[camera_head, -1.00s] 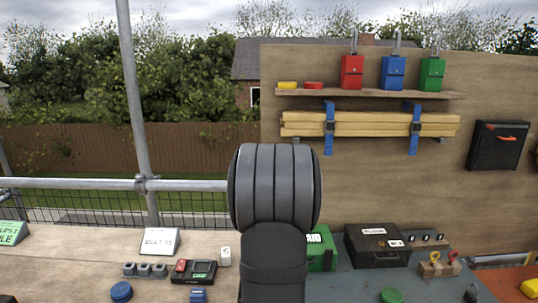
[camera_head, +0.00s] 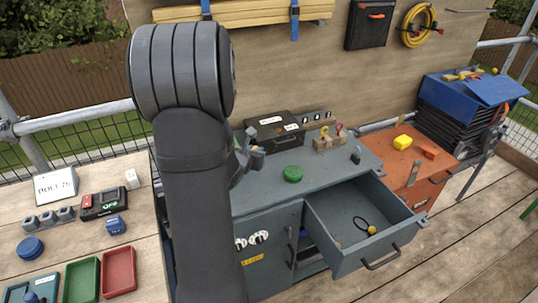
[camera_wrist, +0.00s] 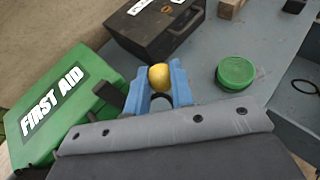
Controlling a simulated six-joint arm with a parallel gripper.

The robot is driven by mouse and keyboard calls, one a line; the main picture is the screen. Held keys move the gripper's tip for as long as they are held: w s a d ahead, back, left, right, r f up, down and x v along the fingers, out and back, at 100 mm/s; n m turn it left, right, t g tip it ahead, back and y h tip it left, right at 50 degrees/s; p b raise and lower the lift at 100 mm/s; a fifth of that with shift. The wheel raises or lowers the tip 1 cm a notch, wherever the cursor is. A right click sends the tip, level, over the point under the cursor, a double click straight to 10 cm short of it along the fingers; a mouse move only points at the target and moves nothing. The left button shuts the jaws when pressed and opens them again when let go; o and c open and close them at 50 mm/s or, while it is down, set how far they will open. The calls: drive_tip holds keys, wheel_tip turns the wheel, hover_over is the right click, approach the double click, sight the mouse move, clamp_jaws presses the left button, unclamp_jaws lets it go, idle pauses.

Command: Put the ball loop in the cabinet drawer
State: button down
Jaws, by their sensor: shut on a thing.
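My gripper (camera_wrist: 160,84) is shut on a yellow ball (camera_wrist: 159,76), held between its blue fingertips. A dark curved part shows just below the ball, probably its loop; the rest is hidden. In the head view my gripper (camera_head: 249,152) is partly behind my arm, above the grey cabinet's worktop. The cabinet drawer (camera_head: 347,262) is pulled open at the front, right of my arm. Inside it lie a black loop (camera_head: 360,219) with a yellow ball and, apart, another small yellowish thing (camera_head: 338,245). A black loop (camera_wrist: 304,86) also shows at the right edge of the wrist view.
A green first aid box (camera_wrist: 62,122), a black case (camera_wrist: 155,37) and a green round tin (camera_wrist: 236,72) stand on the worktop near my gripper. The tin (camera_head: 293,174) is between my gripper and the drawer. An orange cabinet (camera_head: 405,150) stands right of it.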

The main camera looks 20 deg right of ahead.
drive_tip(key=s+d+m+g+h, duration=0.2)
drive_tip(key=s+d, duration=0.2)
drive_tip(key=d, duration=0.3)
drive_tip(key=w+a+f, duration=0.2)
drive_tip(key=w, duration=0.1)
drive_tip(key=w+a+f, duration=0.2)
drive_tip(key=w, duration=0.1)
drive_tip(key=w+a+f, duration=0.2)
drive_tip(key=w, duration=0.1)
drive_tip(key=shift+f, duration=0.3)
drive_tip(key=shift+a+f, duration=0.1)
drive_tip(key=shift+f, duration=1.95)
drive_tip(key=shift+f, duration=0.1)
drive_tip(key=shift+f, duration=0.1)
drive_tip(key=c, duration=1.3)
unclamp_jaws()
drive_tip(key=shift+o, duration=0.2)
